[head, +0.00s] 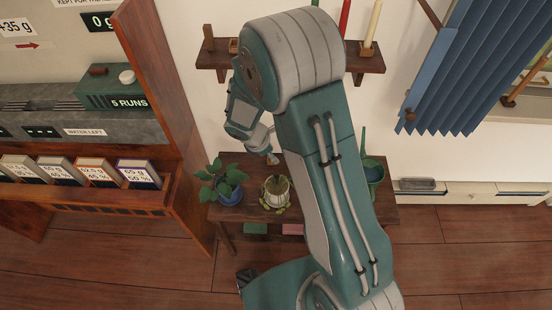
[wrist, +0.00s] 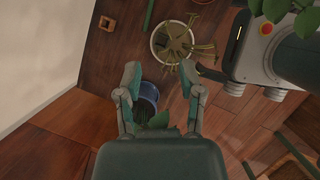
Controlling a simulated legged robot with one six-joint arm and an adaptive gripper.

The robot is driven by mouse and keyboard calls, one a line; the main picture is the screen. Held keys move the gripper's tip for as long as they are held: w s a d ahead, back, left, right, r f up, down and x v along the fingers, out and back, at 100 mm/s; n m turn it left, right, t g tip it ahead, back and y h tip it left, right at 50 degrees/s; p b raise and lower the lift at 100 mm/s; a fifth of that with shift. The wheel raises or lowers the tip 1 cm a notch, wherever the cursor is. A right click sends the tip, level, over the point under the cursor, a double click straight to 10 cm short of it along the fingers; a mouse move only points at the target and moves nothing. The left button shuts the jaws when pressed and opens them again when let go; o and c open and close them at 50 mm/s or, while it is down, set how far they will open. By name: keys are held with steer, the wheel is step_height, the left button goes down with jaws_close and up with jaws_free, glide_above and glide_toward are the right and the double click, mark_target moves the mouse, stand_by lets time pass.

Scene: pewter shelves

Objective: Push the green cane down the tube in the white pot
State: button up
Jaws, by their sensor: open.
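The white pot (head: 269,200) stands on a low wooden table and also shows in the wrist view (wrist: 158,52). Olive-green stems or strips hang over its rim; I cannot make out the tube. A slim green stick (wrist: 149,15) lies beyond the pot at the top of the wrist view; I cannot tell whether it is the cane. My gripper (wrist: 160,76) is open with nothing between its fingers. In the head view my gripper (head: 271,156) is above and behind the white pot, partly hidden by my arm.
A blue pot (wrist: 148,92) with a leafy plant (head: 226,178) stands left of the white pot. A green watering can (head: 373,172) stands at the table's right. A wooden shelf (head: 369,62) with candles hangs above; a wooden cabinet (head: 165,110) rises at left.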

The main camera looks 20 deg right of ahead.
steer(key=v, duration=0.6)
steer(key=shift+a, duration=0.3)
steer(key=shift+r, duration=0.3)
steer(key=shift+c, duration=0.9)
steer(key=shift+r, duration=0.1)
jaws_close()
steer(key=d+f+n+y, duration=0.4)
steer(key=d+f+n, duration=0.6)
steer(key=d+n, duration=0.4)
steer(key=d+f+n+y, duration=0.3)
steer(key=d+f+n, duration=0.85)
steer(key=n, duration=0.45)
steer(key=x, duration=0.6)
steer(key=w+x, duration=0.1)
steer(key=x, duration=0.2)
steer(key=shift+w+d, duration=0.1)
steer(key=shift+d, duration=0.05)
